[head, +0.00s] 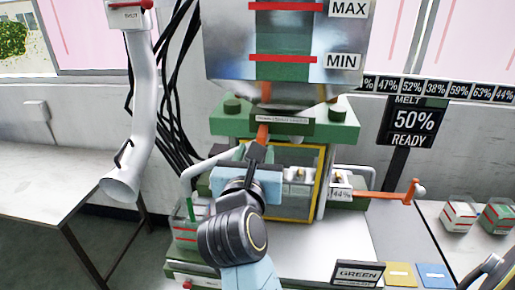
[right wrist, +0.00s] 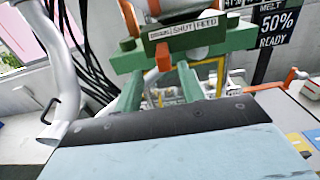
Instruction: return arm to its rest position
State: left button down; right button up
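My right arm comes in from the bottom centre of the head view. Its pale blue gripper body is in front of the green machine (head: 345,130). The dark end of my right gripper (head: 256,153) appears just below the orange lever (head: 263,133) under the machine's label plate. Whether they touch is unclear. In the right wrist view the orange lever (right wrist: 163,57) hangs beneath the plate reading SHUT and FEED (right wrist: 183,32). My left gripper is not in view.
A hopper (head: 225,45) marked MAX and MIN stands above. A white pipe (head: 143,100) and black cables are left. An orange-handled lever (head: 385,197) juts right. Striped containers (head: 458,216) and a GREEN sign (head: 357,273) are lower right. A bare table (head: 45,170) is left.

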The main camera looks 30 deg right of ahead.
jog(key=shift+v, duration=1.15)
